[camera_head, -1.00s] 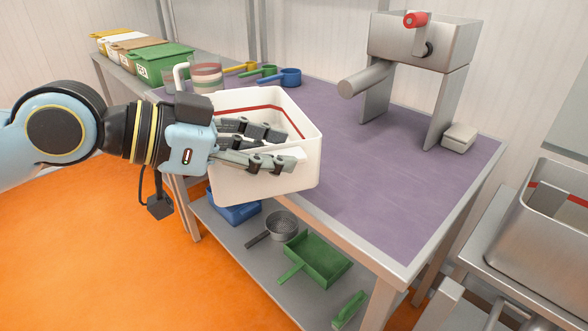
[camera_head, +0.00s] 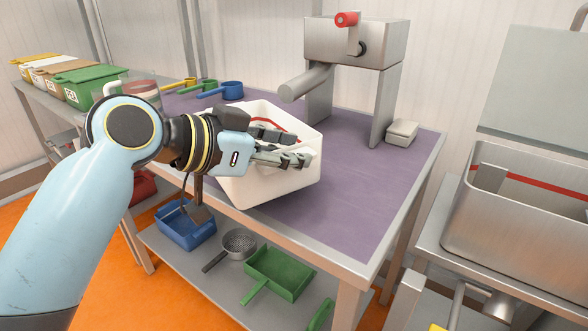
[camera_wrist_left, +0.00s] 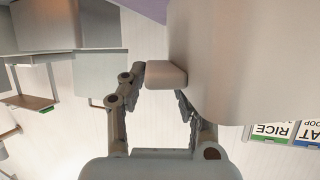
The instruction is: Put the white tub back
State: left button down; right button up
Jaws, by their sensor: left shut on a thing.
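The white tub (camera_head: 268,187) has a red line around its inside and hangs a little tilted at the front edge of the purple-topped table (camera_head: 375,190). My left gripper (camera_head: 290,157) comes in from the left and is shut on the tub, with its fingers across the near wall. In the left wrist view the tub (camera_wrist_left: 235,60) fills the upper right, and a small block-like part of it sits between the fingers (camera_wrist_left: 160,90). Whether the tub touches the table top is hidden. My right gripper is not in view.
A metal machine (camera_head: 355,45) with a chute and a grey block (camera_head: 401,133) stand at the back. Blue, green and yellow scoops (camera_head: 222,90) lie back left. A steel sink (camera_head: 520,220) is at right. Below, a shelf holds a green dustpan (camera_head: 283,272).

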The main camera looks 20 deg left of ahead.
pick_arm(q)
jog(key=shift+w+d+f, duration=0.1)
jog(key=shift+w+d, duration=0.3)
jog(key=shift+w, duration=0.1)
jog(key=shift+f+b, duration=0.35)
jog(key=shift+f, duration=1.45)
jog(key=c, duration=1)
grip_release()
